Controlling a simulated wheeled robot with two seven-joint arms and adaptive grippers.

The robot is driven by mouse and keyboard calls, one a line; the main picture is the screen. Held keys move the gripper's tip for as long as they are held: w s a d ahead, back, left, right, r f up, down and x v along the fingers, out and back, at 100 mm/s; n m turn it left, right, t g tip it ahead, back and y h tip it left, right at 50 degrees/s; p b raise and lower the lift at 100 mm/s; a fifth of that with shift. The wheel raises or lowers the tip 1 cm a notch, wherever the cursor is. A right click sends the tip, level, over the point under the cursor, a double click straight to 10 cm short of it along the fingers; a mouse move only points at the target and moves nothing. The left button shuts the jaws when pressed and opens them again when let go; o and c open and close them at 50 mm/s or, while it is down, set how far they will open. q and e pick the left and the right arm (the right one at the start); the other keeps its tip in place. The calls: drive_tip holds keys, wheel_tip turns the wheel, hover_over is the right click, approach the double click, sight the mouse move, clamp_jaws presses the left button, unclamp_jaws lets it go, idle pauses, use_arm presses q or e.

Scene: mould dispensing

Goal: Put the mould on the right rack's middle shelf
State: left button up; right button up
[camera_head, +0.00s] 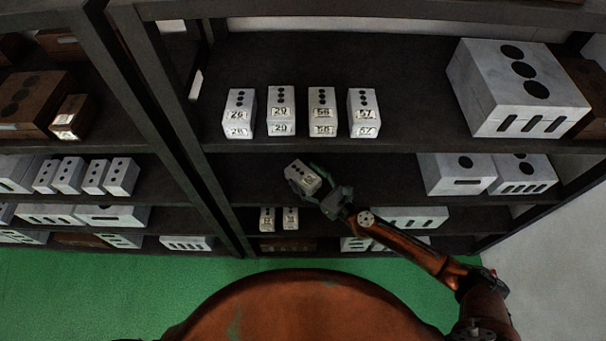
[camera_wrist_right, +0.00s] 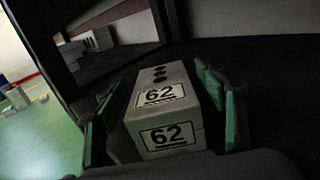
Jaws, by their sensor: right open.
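The mould is a light grey block with dark holes on top and labels reading 62. In the head view the mould (camera_head: 300,177) is at the right rack's middle shelf (camera_head: 240,180), slightly turned. In the right wrist view the mould (camera_wrist_right: 163,115) is between the green-lined fingers of my right gripper (camera_wrist_right: 165,100). The right gripper (camera_head: 318,186) is open around it, with a dark gap beside the right finger. Whether the mould's underside touches the shelf is hidden. My left gripper is not in view.
Several small numbered moulds (camera_head: 281,110) and a large grey block (camera_head: 518,85) stand on the shelf above. Larger blocks (camera_head: 455,174) stand at the middle shelf's right end. A rack post (camera_head: 172,105) stands left. Dark shelf left of the mould is clear.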

sight(316, 185)
drive_tip(key=b+v, duration=0.1)
drive_tip(key=v, duration=0.9)
drive_tip(key=shift+f, duration=0.1)
drive_tip(key=shift+s+d, duration=0.35)
drive_tip(key=shift+s, duration=0.05)
